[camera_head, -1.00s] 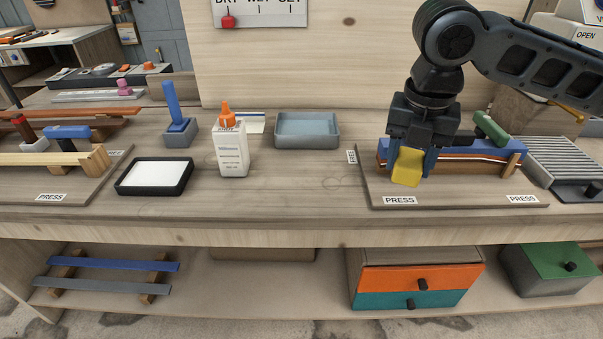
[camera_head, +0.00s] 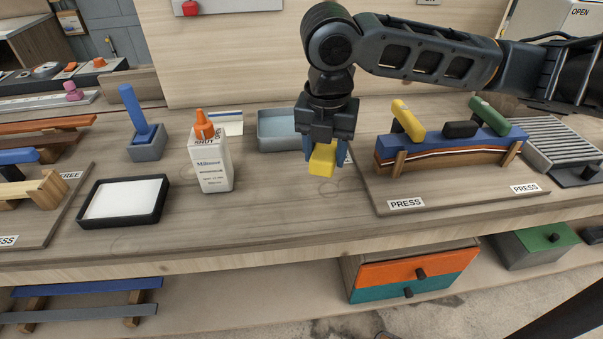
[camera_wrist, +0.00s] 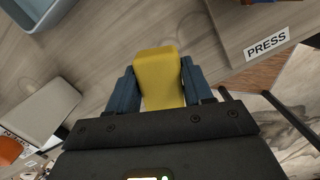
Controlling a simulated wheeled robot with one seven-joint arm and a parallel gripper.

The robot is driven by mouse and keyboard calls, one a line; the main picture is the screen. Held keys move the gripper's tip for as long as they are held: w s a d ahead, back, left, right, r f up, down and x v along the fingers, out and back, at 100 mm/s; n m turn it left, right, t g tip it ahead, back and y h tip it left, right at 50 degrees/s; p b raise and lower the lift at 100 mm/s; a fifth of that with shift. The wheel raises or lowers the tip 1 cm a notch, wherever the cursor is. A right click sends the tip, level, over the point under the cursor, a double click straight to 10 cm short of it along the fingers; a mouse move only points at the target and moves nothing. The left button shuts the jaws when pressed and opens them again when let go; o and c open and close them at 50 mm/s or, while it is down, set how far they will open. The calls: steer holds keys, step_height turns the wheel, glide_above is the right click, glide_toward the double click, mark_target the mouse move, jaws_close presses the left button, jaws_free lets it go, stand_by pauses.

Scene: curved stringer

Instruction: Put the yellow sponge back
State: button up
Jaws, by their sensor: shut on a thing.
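The yellow sponge (camera_head: 322,160) is a small block held between the blue fingers of my gripper (camera_head: 323,158), above the bench between the glue bottle and the right press board. In the wrist view the sponge (camera_wrist: 159,76) sits between both fingers of my gripper (camera_wrist: 158,88), with bare bench beyond it. A grey-blue open tray (camera_head: 280,134) stands at the back of the bench, behind and left of my gripper; my arm hides its right end. Its corner (camera_wrist: 36,10) also shows at top left in the wrist view.
A white glue bottle (camera_head: 210,158) with an orange cap stands left of my gripper. A black-rimmed white pad (camera_head: 124,201) lies further left. The right press board (camera_head: 465,192) bears a curved strip assembly (camera_head: 445,149) with yellow, black and green pieces. The front middle bench is clear.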

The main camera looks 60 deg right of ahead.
mark_target(303, 187)
steer(key=w+a+f, duration=0.2)
steer(key=w, duration=0.1)
steer(key=shift+w+f, duration=0.25)
steer(key=shift+f, duration=2)
steer(key=shift+f, duration=0.1)
